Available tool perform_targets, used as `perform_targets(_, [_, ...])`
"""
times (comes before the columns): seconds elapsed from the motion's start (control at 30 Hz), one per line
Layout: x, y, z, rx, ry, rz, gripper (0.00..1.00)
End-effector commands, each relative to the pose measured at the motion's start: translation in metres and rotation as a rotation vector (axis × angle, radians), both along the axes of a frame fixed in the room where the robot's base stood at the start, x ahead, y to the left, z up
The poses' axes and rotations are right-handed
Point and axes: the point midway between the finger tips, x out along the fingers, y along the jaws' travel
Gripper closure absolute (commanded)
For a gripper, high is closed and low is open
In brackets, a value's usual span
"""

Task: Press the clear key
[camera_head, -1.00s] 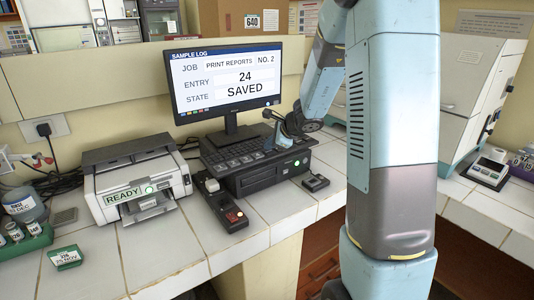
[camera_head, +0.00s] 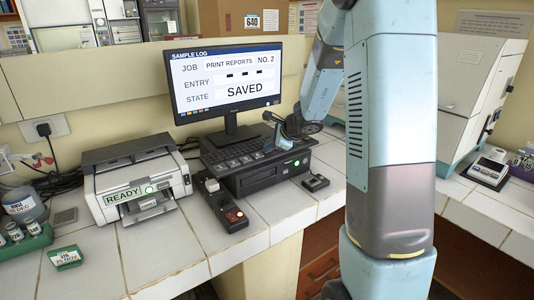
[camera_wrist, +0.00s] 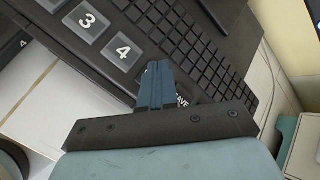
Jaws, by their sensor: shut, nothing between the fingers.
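My gripper (camera_head: 269,146) is shut and points down at the right part of the black keyboard (camera_head: 228,163). In the wrist view its two blue fingers (camera_wrist: 160,66) lie together over the keys, with nothing between them. Large keys marked 3 (camera_wrist: 87,20) and 4 (camera_wrist: 123,51) show beside the fingers, and a key ending in "AVE" (camera_wrist: 183,102) is partly hidden. I cannot read a clear key. The monitor (camera_head: 225,81) shows a SAMPLE LOG page with three dashes at ENTRY and SAVED at STATE.
The keyboard lies on a black box (camera_head: 265,179) with a green light. A printer (camera_head: 135,182) reading READY stands left. A small black device (camera_head: 228,213) with a red button and a small black pad (camera_head: 316,182) lie in front on the tiled bench.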

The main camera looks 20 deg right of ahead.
Motion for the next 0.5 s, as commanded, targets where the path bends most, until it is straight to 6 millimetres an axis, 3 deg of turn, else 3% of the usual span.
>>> perform_targets(0.5, [0.000, 0.000, 0.012, -0.001, -0.001, 0.000, 1.00])
